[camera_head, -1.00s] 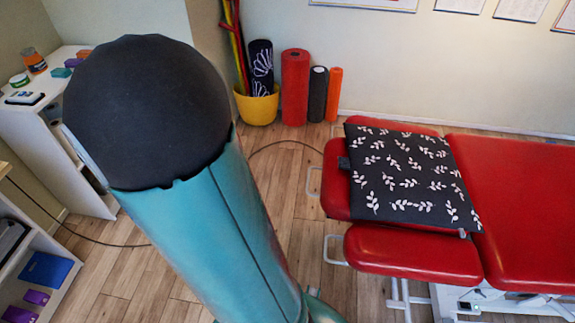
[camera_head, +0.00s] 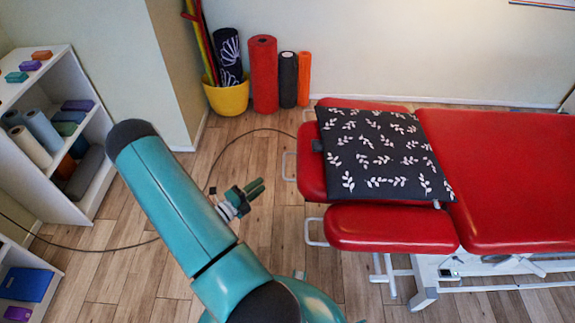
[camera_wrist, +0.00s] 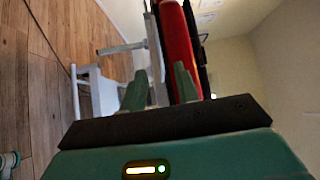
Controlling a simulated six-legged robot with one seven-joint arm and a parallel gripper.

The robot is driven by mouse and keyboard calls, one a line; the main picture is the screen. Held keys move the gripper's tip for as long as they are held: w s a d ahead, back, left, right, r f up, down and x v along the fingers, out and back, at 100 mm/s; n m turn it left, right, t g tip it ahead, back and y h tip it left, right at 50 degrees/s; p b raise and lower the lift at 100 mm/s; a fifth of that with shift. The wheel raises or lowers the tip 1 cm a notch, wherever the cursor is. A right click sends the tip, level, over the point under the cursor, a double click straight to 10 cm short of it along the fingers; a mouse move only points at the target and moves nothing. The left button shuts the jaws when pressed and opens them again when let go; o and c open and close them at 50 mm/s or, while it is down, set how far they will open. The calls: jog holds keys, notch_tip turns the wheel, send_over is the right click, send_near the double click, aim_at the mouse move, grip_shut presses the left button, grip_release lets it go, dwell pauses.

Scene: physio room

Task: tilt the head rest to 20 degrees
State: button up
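The head rest (camera_head: 311,178) is the red padded section at the left end of the treatment table (camera_head: 500,165). A dark cushion (camera_head: 375,150) with white leaves covers most of it. A pale metal handle (camera_head: 287,166) sticks out from its left end. My gripper (camera_head: 256,188) is left of the handle, apart from it, pointing towards the table. In the wrist view my gripper (camera_wrist: 160,70) has its two green fingers spread with nothing held. Beyond them the red head rest (camera_wrist: 178,45) shows edge-on, with a metal bar beside it. The head rest looks roughly flat; its exact angle cannot be told.
Red arm pads lie in front (camera_head: 390,230) of the head rest and behind it (camera_head: 362,104). A yellow pot (camera_head: 228,98) and upright rollers (camera_head: 263,75) stand by the wall. A white shelf (camera_head: 62,205) is at left. A dark cable (camera_head: 215,165) crosses the open wooden floor.

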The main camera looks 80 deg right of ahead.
jog(key=x, duration=1.4)
jog(key=shift+f, duration=0.2)
grip_shut()
